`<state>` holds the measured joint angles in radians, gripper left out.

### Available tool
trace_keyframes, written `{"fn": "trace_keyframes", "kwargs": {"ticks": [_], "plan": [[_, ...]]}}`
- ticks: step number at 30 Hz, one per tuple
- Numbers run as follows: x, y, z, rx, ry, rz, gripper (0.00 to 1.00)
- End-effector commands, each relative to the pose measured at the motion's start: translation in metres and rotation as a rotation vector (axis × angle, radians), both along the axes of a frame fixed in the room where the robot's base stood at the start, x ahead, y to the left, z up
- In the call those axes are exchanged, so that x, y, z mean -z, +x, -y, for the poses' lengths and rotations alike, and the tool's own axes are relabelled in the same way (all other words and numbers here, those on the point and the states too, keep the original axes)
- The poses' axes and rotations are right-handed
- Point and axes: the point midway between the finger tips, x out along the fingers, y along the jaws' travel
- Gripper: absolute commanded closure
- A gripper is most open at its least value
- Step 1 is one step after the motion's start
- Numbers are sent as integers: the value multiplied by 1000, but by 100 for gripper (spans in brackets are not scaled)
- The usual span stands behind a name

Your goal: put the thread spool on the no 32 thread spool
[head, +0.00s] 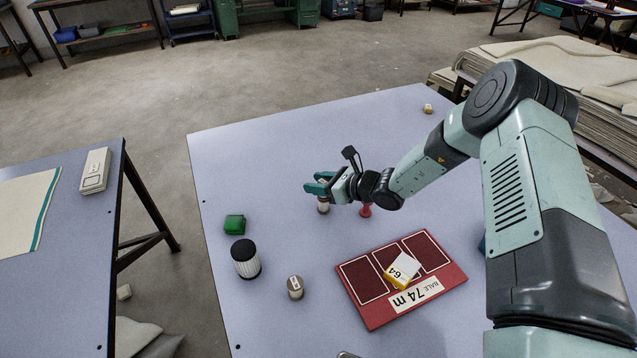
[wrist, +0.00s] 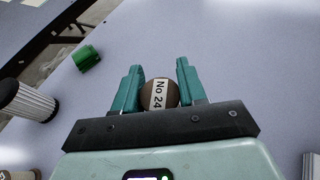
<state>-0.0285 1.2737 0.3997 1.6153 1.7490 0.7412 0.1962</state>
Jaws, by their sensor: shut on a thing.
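My gripper (head: 318,184) is at the middle of the table, shut on a thread spool (head: 323,207). In the wrist view the spool's round brown top (wrist: 158,94) sits between my teal fingers (wrist: 158,85), with a white label reading "No 24". I cannot tell whether its base touches the table. Another spool (head: 295,287), with a brownish top and a small label, stands upright nearer the front, apart from my gripper. Its number is too small to read. A spool-like top (wrist: 18,175) is partly cut off at the wrist view's lower left corner.
A black-topped, ribbed white cylinder (head: 246,258) and a green block (head: 235,225) stand at left. A red item (head: 366,210) is right of my gripper. A red three-panel board (head: 373,316) marked "74 m" carries a yellow-and-white box (head: 402,271). The table's far part is mostly clear.

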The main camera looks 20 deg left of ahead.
Motion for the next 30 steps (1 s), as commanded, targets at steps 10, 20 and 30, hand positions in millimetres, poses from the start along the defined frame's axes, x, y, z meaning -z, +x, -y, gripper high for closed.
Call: {"fn": "trace_keyframes", "kwargs": {"ticks": [10, 20, 30], "plan": [[3, 0, 0, 0, 0, -1, 38], [1, 0, 0, 0, 0, 0, 34], [-21, -8, 49, 4, -2, 0, 34]]}}
